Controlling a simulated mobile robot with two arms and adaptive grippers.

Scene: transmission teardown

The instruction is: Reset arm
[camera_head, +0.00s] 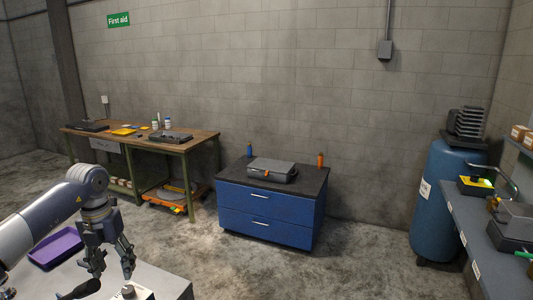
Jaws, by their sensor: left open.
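My left arm comes in from the left. Its gripper (108,262) points down over the near grey table (172,283) and is open, with nothing seen between its fingers. A small pale block with a dark knob (130,292) sits on the table just below and right of the fingertips, partly cut off by the frame's bottom edge. A purple tray (57,247) lies on the table to the left of the gripper, partly behind my arm. My right gripper is not in view.
A blue drawer cabinet (262,215) with a grey case (272,169) on top stands ahead. A wooden workbench (200,139) with tools is at the back left. A blue tank (440,205) and a shelf (470,225) are at the right. The concrete floor between is clear.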

